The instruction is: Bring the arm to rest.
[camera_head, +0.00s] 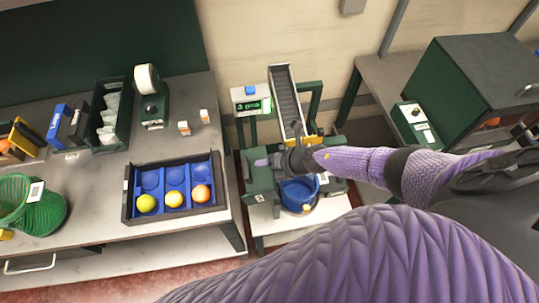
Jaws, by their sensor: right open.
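My right arm reaches in from the right, covered in a purple sleeve. The blue bucket (299,194) sits on the low white stand, partly hidden by the gripper and wrist. My left gripper is not visible.
A dark green cabinet (468,85) stands on the right.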

